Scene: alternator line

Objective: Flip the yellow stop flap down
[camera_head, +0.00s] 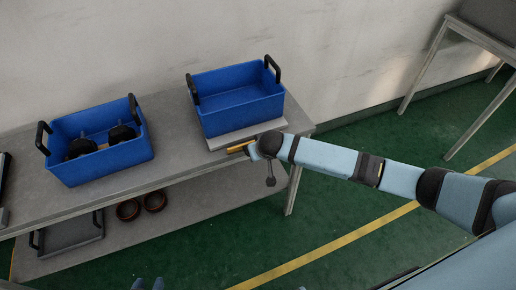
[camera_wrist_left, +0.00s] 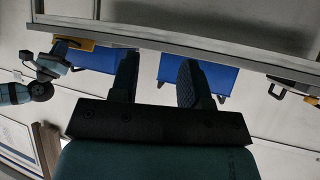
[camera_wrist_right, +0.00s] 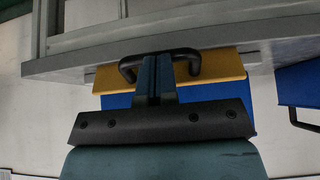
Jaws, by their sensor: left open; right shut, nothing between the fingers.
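The yellow stop flap (camera_head: 240,147) shows as a short strip at the front of the right blue bin (camera_head: 243,117), partly hidden by my right arm. In the right wrist view it is a wide yellow panel (camera_wrist_right: 222,68) against the blue bin, with a dark loop handle in front. I cannot tell its tilt surely. My right gripper (camera_wrist_right: 157,60) is shut and empty, its fingertips in front of the flap and overlapping the handle; contact is unclear. My left gripper (camera_head: 148,284) is open and empty, low in front of the bench. The flap also shows in the left wrist view (camera_wrist_left: 82,39).
The right bin stands on a grey platform (camera_head: 245,134) on the grey bench (camera_head: 172,108). A left blue bin (camera_head: 120,157) holds dark parts. A lower shelf carries a dark tray (camera_head: 70,234) and reddish-brown rings (camera_head: 128,210). Green floor is free in front.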

